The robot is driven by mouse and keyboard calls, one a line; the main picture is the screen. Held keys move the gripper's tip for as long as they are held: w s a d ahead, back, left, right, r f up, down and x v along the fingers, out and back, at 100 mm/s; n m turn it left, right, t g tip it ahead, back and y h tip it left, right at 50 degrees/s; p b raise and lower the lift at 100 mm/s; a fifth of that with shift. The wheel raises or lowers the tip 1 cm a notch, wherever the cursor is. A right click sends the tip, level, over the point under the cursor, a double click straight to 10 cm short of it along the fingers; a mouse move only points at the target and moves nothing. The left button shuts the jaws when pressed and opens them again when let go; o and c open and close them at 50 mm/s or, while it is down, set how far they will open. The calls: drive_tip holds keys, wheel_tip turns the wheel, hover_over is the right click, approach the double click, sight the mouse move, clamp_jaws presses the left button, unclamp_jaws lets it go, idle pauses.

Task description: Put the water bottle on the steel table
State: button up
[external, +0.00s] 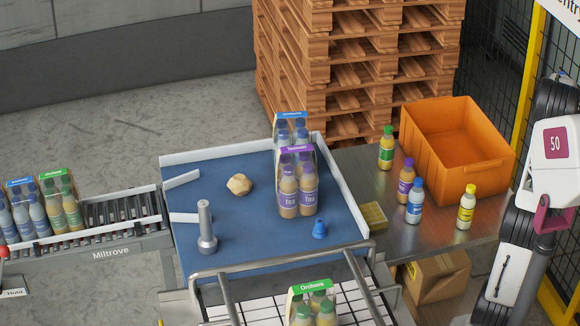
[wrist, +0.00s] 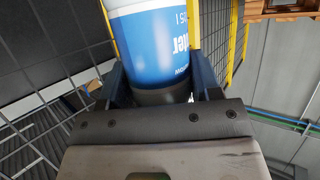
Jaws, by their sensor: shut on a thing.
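My gripper (wrist: 160,84) is shut on a blue-and-white round thing (wrist: 158,48), with one finger on each side of it. Its label shows part of a word, "ter", upside down, fitting a water bottle; its far end is cut off by the picture edge. My gripper and this held bottle are outside the external view. The steel table (external: 352,172) is right of the blue conveyor table. On it stand bottles with green (external: 386,147), purple (external: 405,181), blue (external: 415,201) and yellow (external: 466,206) caps.
An orange crate (external: 490,165) fills the back right of the steel table. A small yellowish box (external: 373,216) lies at its left edge. Bottle packs (external: 298,182), a brown lump (external: 239,184) and a grey metal piece (external: 206,227) are on the blue surface (external: 265,235). Stacked pallets (external: 345,60) stand behind.

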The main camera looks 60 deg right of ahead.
drive_tip(key=w+a+r+n+t, duration=0.15)
drive_tip(key=w+a, duration=0.25)
drive_tip(key=w, duration=0.8)
drive_tip(key=w+a+r, duration=0.2)
drive_tip(key=w+a, duration=0.2)
drive_tip(key=w, duration=0.8)
drive_tip(key=w+a+r+n+t, duration=0.1)
drive_tip(key=w+a, duration=0.3)
drive_tip(key=w, duration=0.9)
drive_tip(key=w+a, duration=1.6)
drive_tip(key=w, duration=0.1)
drive_tip(key=w+a+f, duration=0.2)
drive_tip(key=w+a, duration=0.2)
drive_tip(key=a, duration=0.7)
drive_tip(key=w+a+f, duration=0.2)
drive_tip(key=w+a, duration=0.2)
drive_tip(key=a, duration=0.7)
wheel_tip(320, 180, down, 11)
drive_tip(key=shift+f+m, duration=0.2)
drive_tip(key=shift+m, duration=0.15)
drive_tip(key=shift+g, duration=0.25)
wheel_tip(320, 180, down, 6)
drive_tip(key=shift+f+y, duration=0.15)
drive_tip(key=shift+y, duration=0.15)
